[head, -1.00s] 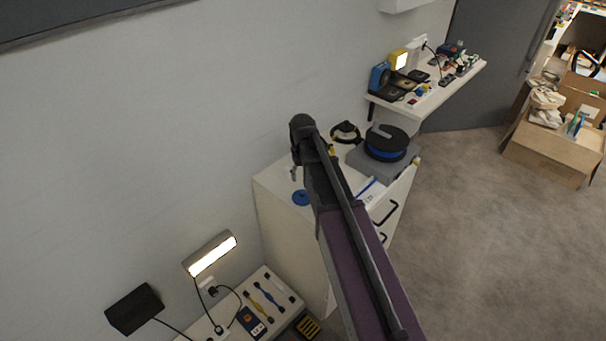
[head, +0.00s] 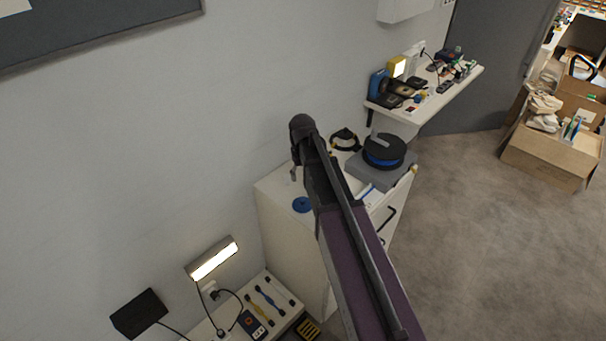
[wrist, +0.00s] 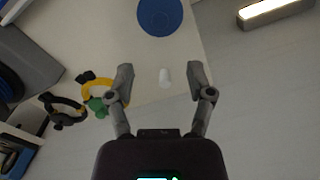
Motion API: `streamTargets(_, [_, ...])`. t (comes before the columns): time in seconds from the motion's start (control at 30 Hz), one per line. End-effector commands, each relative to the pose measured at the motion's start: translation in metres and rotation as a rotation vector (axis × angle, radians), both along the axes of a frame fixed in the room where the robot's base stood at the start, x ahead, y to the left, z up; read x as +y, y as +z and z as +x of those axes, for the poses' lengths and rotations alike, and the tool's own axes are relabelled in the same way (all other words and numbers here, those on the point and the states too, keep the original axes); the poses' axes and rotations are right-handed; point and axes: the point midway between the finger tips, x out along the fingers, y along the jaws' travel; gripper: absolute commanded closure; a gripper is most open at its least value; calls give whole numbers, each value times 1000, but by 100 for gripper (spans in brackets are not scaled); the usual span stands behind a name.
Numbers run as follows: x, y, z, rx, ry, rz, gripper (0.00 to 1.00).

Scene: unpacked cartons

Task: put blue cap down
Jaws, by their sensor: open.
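A flat round blue disc, which I take for the blue cap (head: 302,204), lies on the white cabinet top (head: 275,187) near its left front edge. It also shows at the top of the wrist view (wrist: 161,15), beyond my fingertips and apart from them. My gripper (wrist: 160,77) is open, with its two fingers spread and nothing held between them. In the head view my arm hides most of the gripper.
A black and blue spool (head: 384,150) sits on a grey box on the cabinet's right. A lit lamp (head: 212,259) stands over the lower table at left. The wall is close behind the cabinet.

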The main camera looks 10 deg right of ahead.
Motion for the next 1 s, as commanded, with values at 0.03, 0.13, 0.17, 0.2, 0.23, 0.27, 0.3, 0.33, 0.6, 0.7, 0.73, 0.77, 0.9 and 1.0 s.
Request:
streamTargets(0.03, [0,0,0,0,0,0,32])
streamTargets(0.13, [0,0,0,0,0,0,32])
streamTargets(0.17, [0,0,0,0,0,0,32])
streamTargets(0.2, [0,0,0,0,0,0,32])
streamTargets(0.23, [0,0,0,0,0,0,32])
streamTargets(0.27, [0,0,0,0,0,0,32])
streamTargets(0.3, [0,0,-1,0,-1,0,32])
streamTargets(0.33, [0,0,-3,0,-2,0,32])
streamTargets(0.6, [-1,0,-50,0,-44,0,32])
streamTargets(0.7, [-1,0,-81,0,-75,0,32])
streamTargets(0.73, [-2,0,-91,0,-85,0,32])
streamTargets(0.77, [-2,0,-101,0,-95,0,32])
streamTargets(0.9, [-2,0,-143,1,-142,0,32])
streamTargets(1.0, [-3,0,-166,1,-169,0,32])
